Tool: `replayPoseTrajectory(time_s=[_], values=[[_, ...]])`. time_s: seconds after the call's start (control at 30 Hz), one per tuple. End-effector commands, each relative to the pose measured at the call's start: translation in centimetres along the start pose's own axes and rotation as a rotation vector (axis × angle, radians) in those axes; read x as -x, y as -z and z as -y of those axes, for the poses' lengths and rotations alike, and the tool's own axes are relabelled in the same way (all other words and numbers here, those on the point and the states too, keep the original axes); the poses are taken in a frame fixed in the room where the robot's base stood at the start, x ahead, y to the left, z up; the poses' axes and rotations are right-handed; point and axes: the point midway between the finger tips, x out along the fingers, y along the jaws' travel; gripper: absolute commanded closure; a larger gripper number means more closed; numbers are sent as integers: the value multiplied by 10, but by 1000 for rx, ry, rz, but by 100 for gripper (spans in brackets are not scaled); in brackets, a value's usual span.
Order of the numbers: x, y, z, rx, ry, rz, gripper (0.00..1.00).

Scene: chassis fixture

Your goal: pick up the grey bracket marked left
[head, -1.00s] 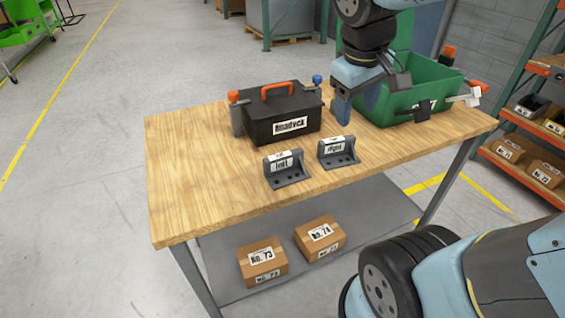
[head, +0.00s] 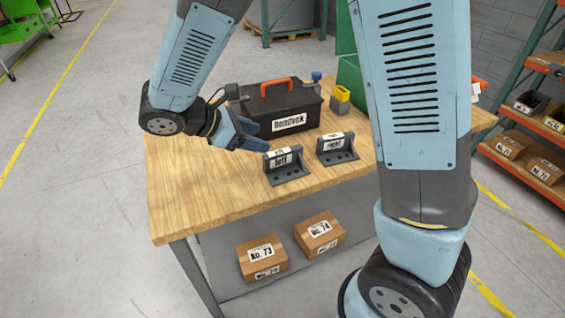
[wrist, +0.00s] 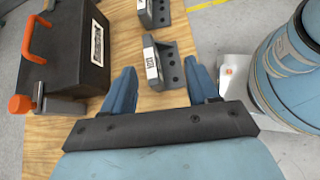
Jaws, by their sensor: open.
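The grey bracket marked left (head: 286,168) stands on the wooden table in front of the black toolbox. A second grey bracket, marked right (head: 338,150), stands to its right. My gripper (head: 264,137) is open and empty, just left of and behind the left bracket in the head view. In the wrist view, the nearer bracket (wrist: 165,64), seemingly the left one, lies ahead between the two blue fingers of my gripper (wrist: 163,76), not touching them. The other bracket (wrist: 152,12) shows beyond it.
The black toolbox (head: 285,108) with an orange handle stands close behind the brackets; it also fills the left of the wrist view (wrist: 62,55). A small yellow-and-grey block (head: 341,101) stands right of it. The green bin (head: 349,75) is mostly hidden by my arm. The table's front left (head: 200,205) is clear.

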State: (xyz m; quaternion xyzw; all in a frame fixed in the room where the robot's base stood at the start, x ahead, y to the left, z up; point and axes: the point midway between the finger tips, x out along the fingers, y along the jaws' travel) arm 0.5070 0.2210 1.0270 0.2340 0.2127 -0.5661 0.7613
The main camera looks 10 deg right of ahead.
Motion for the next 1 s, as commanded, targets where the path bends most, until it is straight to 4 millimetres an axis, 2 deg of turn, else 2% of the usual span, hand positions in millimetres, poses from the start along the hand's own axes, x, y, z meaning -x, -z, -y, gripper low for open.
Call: replayPoseTrajectory(time_s=[0.03,0.2,0.37,0.47,0.8,1.0], values=[[5,15,-1,53,-26,26,41],[17,46,-5,170,-95,92,41],[20,58,-6,215,-123,120,41],[11,58,-7,220,-125,124,41],[-44,51,-15,218,-123,123,41],[-61,49,-17,217,-123,122,41]])
